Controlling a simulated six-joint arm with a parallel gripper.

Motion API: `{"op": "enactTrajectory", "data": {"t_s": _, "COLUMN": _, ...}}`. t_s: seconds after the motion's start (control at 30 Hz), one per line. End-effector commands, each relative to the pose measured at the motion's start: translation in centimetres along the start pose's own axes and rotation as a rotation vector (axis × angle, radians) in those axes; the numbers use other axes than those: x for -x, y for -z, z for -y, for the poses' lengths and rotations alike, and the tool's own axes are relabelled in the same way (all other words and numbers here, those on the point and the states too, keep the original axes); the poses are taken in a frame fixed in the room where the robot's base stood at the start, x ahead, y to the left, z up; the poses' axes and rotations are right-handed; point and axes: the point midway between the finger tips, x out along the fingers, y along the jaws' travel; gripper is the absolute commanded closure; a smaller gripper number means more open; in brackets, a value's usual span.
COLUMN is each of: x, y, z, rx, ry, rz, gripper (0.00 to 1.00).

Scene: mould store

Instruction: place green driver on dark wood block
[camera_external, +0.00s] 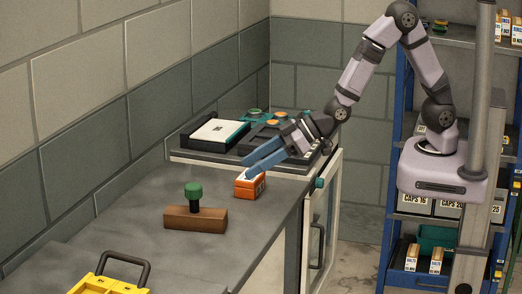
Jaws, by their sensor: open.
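The green driver (193,190) has a round green knob on a short black shaft. It stands upright on the dark wood block (180,217), near the middle of its top. The block is a low brown bar lying on the grey bench. My gripper (248,168) has blue fingers, which are open and point down to the left. It is behind and to the right of the driver, apart from it, with the fingertips just above or behind a small orange box. Whether anything touches the box cannot be told.
The orange box (249,187) sits on the grey bench (130,230) right of the block. A yellow case (108,285) with a black handle is at the front. A dark raised unit (215,150) with a white panel stands at the back. The bench left of the block is clear.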

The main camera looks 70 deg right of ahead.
Motion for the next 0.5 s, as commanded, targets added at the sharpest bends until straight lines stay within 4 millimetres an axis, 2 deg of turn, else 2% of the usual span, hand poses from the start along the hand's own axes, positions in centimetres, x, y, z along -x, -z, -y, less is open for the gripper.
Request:
{"op": "enactTrajectory", "data": {"t_s": 0.03, "x": 0.8, "y": -1.0, "z": -1.9, "rx": -0.021, "ry": -0.028, "rz": 0.055, "gripper": 0.48}}
{"op": "enactTrajectory", "data": {"t_s": 0.17, "x": 4.2, "y": -5.4, "z": -6.3, "rx": -0.088, "ry": -0.098, "rz": 0.256, "gripper": 0.48}}
{"op": "enactTrajectory", "data": {"t_s": 0.3, "x": 9.6, "y": -10.7, "z": -10.1, "rx": -0.182, "ry": -0.166, "rz": 0.492, "gripper": 0.48}}
{"op": "enactTrajectory", "data": {"t_s": 0.4, "x": 14.0, "y": -14.2, "z": -11.5, "rx": -0.255, "ry": -0.202, "rz": 0.65, "gripper": 0.48}}
{"op": "enactTrajectory", "data": {"t_s": 0.5, "x": 18.1, "y": -16.9, "z": -12.0, "rx": -0.323, "ry": -0.226, "rz": 0.782, "gripper": 0.48}}
